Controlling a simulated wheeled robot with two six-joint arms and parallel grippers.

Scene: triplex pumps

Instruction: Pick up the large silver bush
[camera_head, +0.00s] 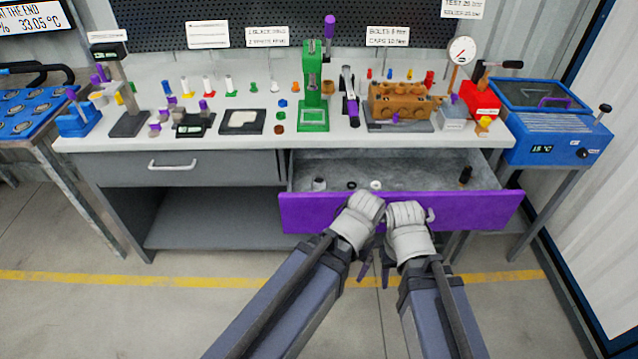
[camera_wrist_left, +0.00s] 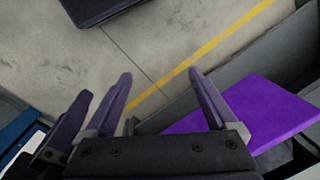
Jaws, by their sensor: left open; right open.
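A small silver-grey bush (camera_head: 319,184) stands in the left part of the open drawer, behind the purple front. It is the largest silver piece I can make out there. My left gripper (camera_head: 366,262) hangs in front of the drawer, to the right of the bush and outside the drawer. In the left wrist view its purple fingers (camera_wrist_left: 158,80) are spread apart with only floor between them. My right gripper (camera_head: 386,268) is close beside the left one, also in front of the drawer, open and apart from the bush. Its fingers show small.
The purple drawer front (camera_head: 300,213) stands out from the workbench (camera_head: 240,140). The drawer also holds a black ring (camera_head: 351,185), a white ring (camera_head: 376,184) and a dark cylinder (camera_head: 464,175). A green press (camera_head: 313,90) and a brown pump block (camera_head: 400,98) stand on the bench.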

